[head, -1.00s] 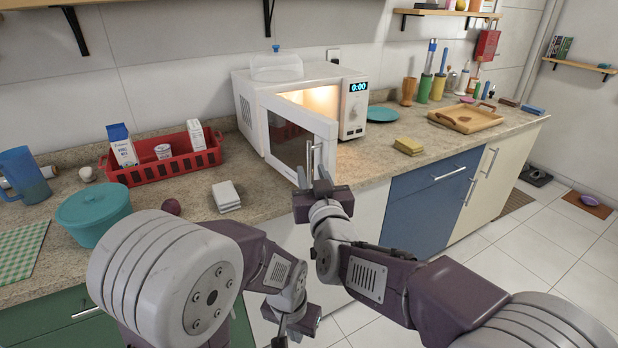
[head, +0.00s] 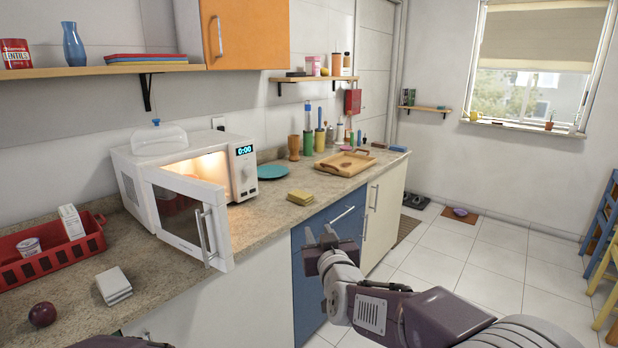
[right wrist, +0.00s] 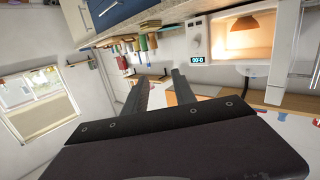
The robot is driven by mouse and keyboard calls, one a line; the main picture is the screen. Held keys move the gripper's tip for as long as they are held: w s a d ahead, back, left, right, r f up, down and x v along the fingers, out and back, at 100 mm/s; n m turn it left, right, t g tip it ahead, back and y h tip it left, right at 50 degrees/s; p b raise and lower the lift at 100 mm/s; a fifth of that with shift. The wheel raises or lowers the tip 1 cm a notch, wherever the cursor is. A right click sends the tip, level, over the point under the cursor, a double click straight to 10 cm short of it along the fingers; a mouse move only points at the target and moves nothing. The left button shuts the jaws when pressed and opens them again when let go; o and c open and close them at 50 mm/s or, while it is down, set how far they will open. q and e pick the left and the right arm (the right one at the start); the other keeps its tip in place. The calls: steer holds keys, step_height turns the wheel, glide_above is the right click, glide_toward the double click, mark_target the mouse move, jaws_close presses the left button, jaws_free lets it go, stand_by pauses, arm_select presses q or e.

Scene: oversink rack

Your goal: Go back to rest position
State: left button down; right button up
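My right gripper (head: 328,237) is in front of the blue drawer front, to the right of the microwave door handle and apart from it. Its two fingers stand apart with nothing between them; they also show apart in the right wrist view (right wrist: 160,85). The white microwave (head: 193,171) stands on the counter with its door (head: 183,217) swung open and its inside lit. Its lit inside also shows in the right wrist view (right wrist: 255,38). My left gripper is not in the head view; only a dark bit of my body shows at the bottom edge.
A red basket (head: 50,258), white stacked blocks (head: 113,286) and a dark round fruit (head: 42,314) are at the left. A yellow sponge (head: 300,197), teal plate (head: 272,172) and wooden tray (head: 345,163) lie on the counter (head: 262,222). The tiled floor at right is open.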

steer(key=s+d+f+m+g+h, duration=0.1)
steer(key=s+d+f+g, duration=0.2)
steer(key=s+d+f, duration=0.35)
steer(key=s+d+f+m+g+h, duration=0.15)
steer(key=s+d+f+g, duration=0.25)
steer(key=d+f, duration=0.5)
steer(key=s+d+f+g, duration=0.1)
steer(key=s+f+g, duration=0.4)
steer(key=s, duration=0.5)
steer(key=s+f+g, duration=0.3)
steer(key=s+f, duration=0.4)
steer(key=s, duration=0.3)
step_height(320, 180, up, 17)
steer(key=p, duration=1.7)
steer(key=shift+d+r+h, duration=0.15)
steer(key=shift+r+h, duration=0.05)
steer(key=shift+h, duration=0.15)
